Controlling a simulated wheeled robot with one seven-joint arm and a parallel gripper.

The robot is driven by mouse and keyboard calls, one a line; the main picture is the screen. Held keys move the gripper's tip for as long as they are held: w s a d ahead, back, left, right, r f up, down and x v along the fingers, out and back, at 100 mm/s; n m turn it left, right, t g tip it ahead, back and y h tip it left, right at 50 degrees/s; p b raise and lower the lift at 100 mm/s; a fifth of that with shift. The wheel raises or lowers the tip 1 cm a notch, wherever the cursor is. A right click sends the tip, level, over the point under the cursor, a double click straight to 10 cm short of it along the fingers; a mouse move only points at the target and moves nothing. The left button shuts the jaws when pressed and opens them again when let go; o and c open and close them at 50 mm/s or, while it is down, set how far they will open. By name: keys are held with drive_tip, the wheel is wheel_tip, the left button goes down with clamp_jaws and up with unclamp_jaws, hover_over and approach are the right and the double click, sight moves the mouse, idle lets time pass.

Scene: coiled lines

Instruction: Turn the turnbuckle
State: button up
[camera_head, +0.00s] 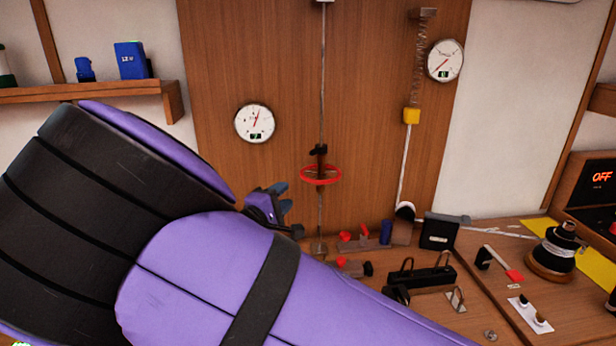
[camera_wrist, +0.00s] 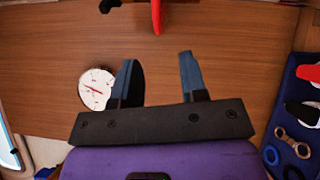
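The turnbuckle (camera_head: 320,152) is a dark body on a thin vertical line in front of the wood panel. A red ring (camera_head: 321,174) surrounds it, seen nearly edge-on. In the wrist view part of the red ring (camera_wrist: 156,14) shows at the top edge, beyond my fingertips. My gripper (camera_head: 284,197) is left of and slightly below the ring in the head view, apart from it. In the wrist view the two dark blue fingers of my gripper (camera_wrist: 160,60) stand apart with nothing between them. My purple arm covers the lower left of the head view.
Round white gauges hang left (camera_head: 255,123) and upper right (camera_head: 445,60) of the line. A spring with a yellow block (camera_head: 411,115) hangs right. The bench below holds a black double-loop fixture (camera_head: 428,281), a black box (camera_head: 440,231) and a spool (camera_head: 556,247). Bare panel surrounds the ring.

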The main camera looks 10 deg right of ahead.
sight(302, 174)
drive_tip(key=x, duration=1)
drive_tip(key=shift+w+a+r, duration=0.1)
drive_tip(key=shift+w+a, duration=0.05)
drive_tip(key=shift+w, duration=0.2)
drive_tip(key=shift+c, duration=0.2)
clamp_jaws()
